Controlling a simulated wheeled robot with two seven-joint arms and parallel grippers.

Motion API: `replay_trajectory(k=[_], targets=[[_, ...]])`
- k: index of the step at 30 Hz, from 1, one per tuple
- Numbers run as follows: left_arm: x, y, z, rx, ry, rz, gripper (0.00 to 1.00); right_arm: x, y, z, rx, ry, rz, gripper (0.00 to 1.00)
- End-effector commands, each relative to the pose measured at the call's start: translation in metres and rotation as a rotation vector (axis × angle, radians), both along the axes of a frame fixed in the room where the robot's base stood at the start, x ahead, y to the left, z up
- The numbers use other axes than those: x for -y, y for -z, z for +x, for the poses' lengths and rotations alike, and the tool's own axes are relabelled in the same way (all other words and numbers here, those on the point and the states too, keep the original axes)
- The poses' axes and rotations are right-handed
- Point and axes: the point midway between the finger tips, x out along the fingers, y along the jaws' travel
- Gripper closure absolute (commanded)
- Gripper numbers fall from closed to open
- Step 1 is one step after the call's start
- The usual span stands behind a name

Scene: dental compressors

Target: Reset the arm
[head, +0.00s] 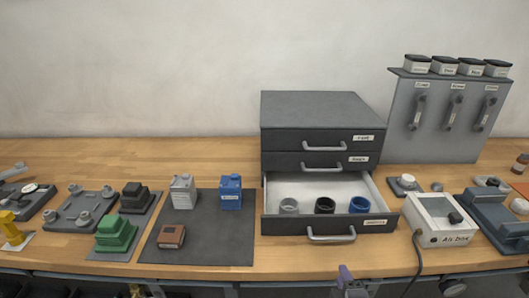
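My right gripper (350,284) shows only in part at the bottom edge of the head view, below and in front of the table edge. It is apart from the things on the table. Its fingers are too small and cut off to tell whether they are open or shut. Small parts at the bottom left edge may belong to my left gripper, but its fingers cannot be made out. The dark drawer cabinet (318,108) stands at the middle, with its bottom drawer (289,224) pulled open. In it sit a grey ring (289,205), a black ring (325,206) and a blue ring (359,205).
A dark mat (208,246) holds a grey block (182,192), a blue block (230,192) and a brown block (171,236). A green block (115,234) stands left. A white air box (440,222) with a cable stands right of the drawer. A grey panel (432,140) stands behind.

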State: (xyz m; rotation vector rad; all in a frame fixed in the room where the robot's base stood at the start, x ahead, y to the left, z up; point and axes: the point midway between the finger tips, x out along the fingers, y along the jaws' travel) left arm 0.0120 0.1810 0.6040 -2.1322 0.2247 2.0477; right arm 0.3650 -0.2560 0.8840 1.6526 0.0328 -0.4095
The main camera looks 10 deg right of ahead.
Motion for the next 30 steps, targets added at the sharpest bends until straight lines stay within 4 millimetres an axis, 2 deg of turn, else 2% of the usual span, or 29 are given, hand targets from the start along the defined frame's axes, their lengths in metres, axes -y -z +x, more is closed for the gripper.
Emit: replay_trajectory(k=[1,2,3,5,6,8,9,12,15,18,21,30], targets=[[0.000,0.000,0.000,0.000,0.000,0.000,0.41,-0.005,0.032,-0.012,-0.075,0.017,0.085,0.70],[0.000,0.000,0.000,0.000,0.000,0.000,0.41,-0.010,0.057,-0.023,-0.131,0.035,0.156,0.70],[0.000,0.000,0.000,0.000,0.000,0.000,0.41,-0.017,0.092,-0.043,-0.219,0.072,0.263,0.70],[0.000,0.000,0.000,0.000,0.000,0.000,0.41,-0.030,0.144,-0.081,-0.357,0.150,0.424,0.70],[0.000,0.000,0.000,0.000,0.000,0.000,0.41,-0.039,0.174,-0.111,-0.446,0.215,0.522,0.70],[0.000,0.000,0.000,0.000,0.000,-0.001,0.41,-0.051,0.213,-0.161,-0.576,0.331,0.650,0.70],[0.000,0.000,0.000,0.000,0.000,-0.001,0.41,-0.057,0.233,-0.194,-0.653,0.415,0.719,0.70],[0.001,0.000,0.000,0.000,0.000,-0.001,0.41,-0.069,0.264,-0.271,-0.806,0.622,0.838,0.70],[0.001,0.000,0.000,0.000,0.000,-0.001,0.41,-0.074,0.276,-0.324,-0.895,0.779,0.893,0.70],[0.000,0.000,0.000,0.000,0.000,-0.001,0.41,-0.076,0.279,-0.350,-0.932,0.861,0.913,0.70],[0.001,0.000,0.000,0.000,0.000,-0.001,0.41,-0.076,0.280,-0.355,-0.938,0.879,0.916,0.70],[0.001,0.000,0.000,0.000,0.000,-0.001,0.41,-0.076,0.280,-0.354,-0.937,0.874,0.915,0.70]])
